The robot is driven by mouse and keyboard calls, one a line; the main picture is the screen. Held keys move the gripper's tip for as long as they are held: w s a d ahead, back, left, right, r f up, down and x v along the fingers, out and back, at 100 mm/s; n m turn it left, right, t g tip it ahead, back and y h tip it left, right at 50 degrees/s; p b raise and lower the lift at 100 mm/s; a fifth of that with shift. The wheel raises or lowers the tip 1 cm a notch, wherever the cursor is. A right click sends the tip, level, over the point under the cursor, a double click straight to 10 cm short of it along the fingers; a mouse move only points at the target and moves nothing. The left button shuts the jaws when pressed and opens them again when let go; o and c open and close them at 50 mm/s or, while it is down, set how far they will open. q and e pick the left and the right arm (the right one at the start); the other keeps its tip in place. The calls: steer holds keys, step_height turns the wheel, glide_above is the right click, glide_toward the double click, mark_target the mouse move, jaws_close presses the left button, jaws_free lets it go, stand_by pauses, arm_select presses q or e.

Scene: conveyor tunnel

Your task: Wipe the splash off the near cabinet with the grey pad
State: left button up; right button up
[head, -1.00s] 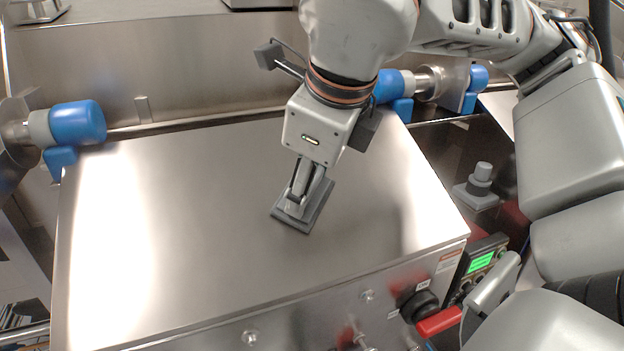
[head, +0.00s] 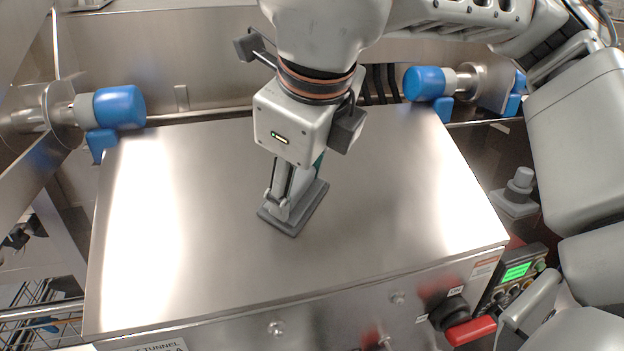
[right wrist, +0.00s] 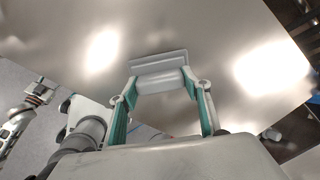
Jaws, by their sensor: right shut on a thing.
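The near cabinet (head: 400,200) is a broad brushed-steel box whose flat top fills the middle of the head view. My right gripper (head: 291,203) is shut on the grey pad (head: 311,207), a flat plate with a raised grip. The pad is at the middle of the cabinet top and looks flat against it, though firm contact cannot be told. In the right wrist view the pad (right wrist: 158,63) sits between the gripper's two fingers (right wrist: 162,95). I see no clear splash on the visible top; glare and the pad hide parts of it.
Blue-capped rollers (head: 119,107) and (head: 425,83) stand behind the cabinet's back corners. A red-handled switch (head: 470,331) and a control box with a green screen (head: 517,271) are at the front right. A grey knobbed post (head: 519,185) stands right of the cabinet. The cabinet top is otherwise clear.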

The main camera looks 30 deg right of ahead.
mark_target(266, 201)
steer(key=shift+w+a, duration=0.2)
steer(key=shift+a, duration=0.45)
steer(key=shift+w+a, duration=0.2)
steer(key=shift+a, duration=0.5)
steer(key=shift+w+a, duration=0.2)
steer(key=shift+a, duration=0.45)
steer(key=shift+w+a+f, duration=0.1)
steer(key=shift+w+a, duration=0.15)
steer(key=shift+a, duration=0.65)
steer(key=shift+w+a+f, duration=0.1)
steer(key=shift+w+a, duration=0.15)
steer(key=shift+a, duration=0.65)
steer(key=shift+r, duration=0.15)
steer(key=shift+s+a+r, duration=0.1)
steer(key=shift+r, duration=0.45)
steer(key=p+v, duration=0.3)
steer(key=v, duration=0.1)
steer(key=shift+s+r, duration=0.25)
steer(key=shift+s, duration=0.05)
steer(key=shift+r, duration=0.1)
